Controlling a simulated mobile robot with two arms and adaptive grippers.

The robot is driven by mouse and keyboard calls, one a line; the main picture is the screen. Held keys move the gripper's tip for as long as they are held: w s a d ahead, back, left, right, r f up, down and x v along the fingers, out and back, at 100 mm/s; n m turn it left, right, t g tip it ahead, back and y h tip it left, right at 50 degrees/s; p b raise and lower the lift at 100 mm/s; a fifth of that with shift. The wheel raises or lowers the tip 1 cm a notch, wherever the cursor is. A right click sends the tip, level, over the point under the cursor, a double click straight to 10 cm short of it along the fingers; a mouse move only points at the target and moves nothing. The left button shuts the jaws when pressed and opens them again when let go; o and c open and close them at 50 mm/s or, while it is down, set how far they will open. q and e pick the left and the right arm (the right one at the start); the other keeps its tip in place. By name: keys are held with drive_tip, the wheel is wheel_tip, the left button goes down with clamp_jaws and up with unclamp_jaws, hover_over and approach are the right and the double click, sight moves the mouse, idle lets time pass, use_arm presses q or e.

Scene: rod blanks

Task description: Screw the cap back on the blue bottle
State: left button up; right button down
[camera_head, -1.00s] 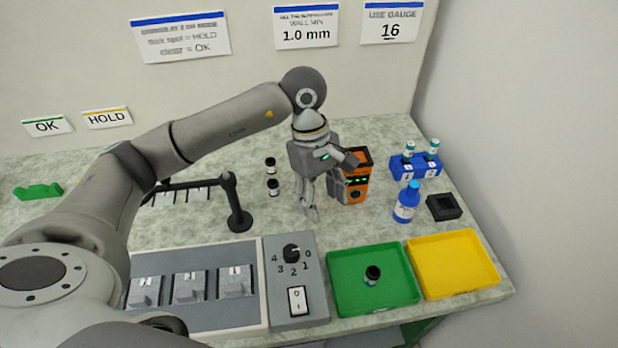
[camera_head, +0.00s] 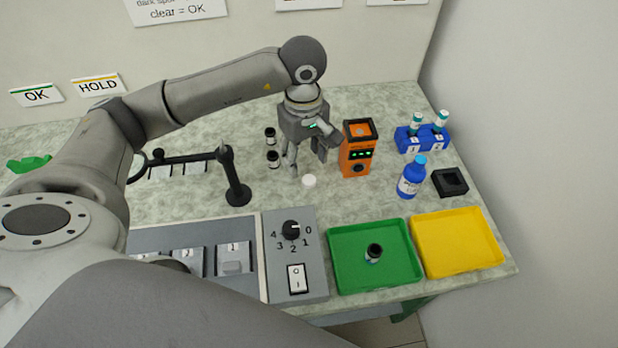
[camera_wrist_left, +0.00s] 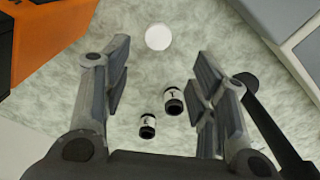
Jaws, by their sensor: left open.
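The blue bottle (camera_head: 408,184) with a white label stands upright at the right of the bench. Its top looks lighter blue; I cannot tell whether this is a cap or bare neck. A small round white disc, likely the cap (camera_head: 309,181), lies on the bench left of the bottle. The disc also shows beyond the fingertips in the left wrist view (camera_wrist_left: 158,37). My left gripper (camera_head: 306,165) points down just behind the disc. In the left wrist view its fingers (camera_wrist_left: 163,58) are apart with nothing between them. My right gripper is not in view.
An orange device (camera_head: 357,150) stands close right of my left gripper. Two small dark vials (camera_head: 271,148) stand left of it. A blue rack (camera_head: 422,139) and black square holder (camera_head: 450,182) flank the bottle. Green (camera_head: 340,277) and yellow (camera_head: 480,263) trays lie in front.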

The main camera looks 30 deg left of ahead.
sight(309, 179)
use_arm(q)
drive_tip(key=shift+f, duration=0.6)
drive_tip(key=f, duration=0.2)
drive_tip(key=d+f+p, duration=0.1)
drive_tip(key=f, duration=0.1)
drive_tip(key=shift+s+d, duration=0.1)
drive_tip(key=shift+f, duration=0.6)
drive_tip(key=c, duration=0.8)
